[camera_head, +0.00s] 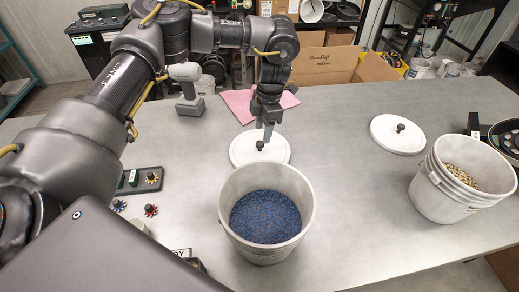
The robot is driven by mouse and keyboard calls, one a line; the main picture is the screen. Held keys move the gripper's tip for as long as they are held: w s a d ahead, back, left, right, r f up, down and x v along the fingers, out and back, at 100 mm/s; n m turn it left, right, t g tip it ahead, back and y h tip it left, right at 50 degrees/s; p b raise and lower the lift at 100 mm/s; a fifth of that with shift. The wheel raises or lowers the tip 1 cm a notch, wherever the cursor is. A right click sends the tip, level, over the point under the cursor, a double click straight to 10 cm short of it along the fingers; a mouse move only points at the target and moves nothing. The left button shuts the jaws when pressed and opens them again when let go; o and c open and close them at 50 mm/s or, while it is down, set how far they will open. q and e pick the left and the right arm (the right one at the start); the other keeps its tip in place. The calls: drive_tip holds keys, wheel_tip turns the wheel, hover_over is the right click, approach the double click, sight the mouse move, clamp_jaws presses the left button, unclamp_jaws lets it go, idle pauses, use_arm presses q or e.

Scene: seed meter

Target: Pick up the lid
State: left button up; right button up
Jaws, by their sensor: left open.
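A white round lid (244,153) with a dark knob lies flat on the grey table behind a white bucket (227,222) of blue seeds. My left gripper (266,137) points down over this lid, open, with its fingertips close by the knob. I cannot tell whether they touch it or straddle it. A second white lid (393,139) with a dark knob lies flat farther right, beside another white bucket (435,203) that holds tan seeds. My right gripper does not show.
A pink cloth (238,105) and a grey drill-like tool (188,93) lie behind the left gripper. A small panel with knobs (138,182) is at left. A dark round device (508,138) is at the right edge. The table between the two lids is clear.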

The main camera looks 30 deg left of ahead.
sight(260, 143)
use_arm(q)
drive_tip(key=shift+w+f, duration=0.15)
drive_tip(key=shift+f, duration=0.5)
drive_tip(key=f, duration=0.1)
drive_tip(key=f+p, duration=0.1)
drive_tip(key=f, duration=0.1)
drive_tip(key=shift+s+a+f, duration=0.2)
drive_tip(key=shift+s+a, duration=0.15)
drive_tip(key=shift+s, duration=0.05)
drive_tip(key=shift+w+f, duration=0.1)
drive_tip(key=shift+f, duration=0.3)
drive_tip(key=c, duration=1.1)
drive_tip(key=shift+o, duration=0.2)
drive_tip(key=shift+r, duration=0.1)
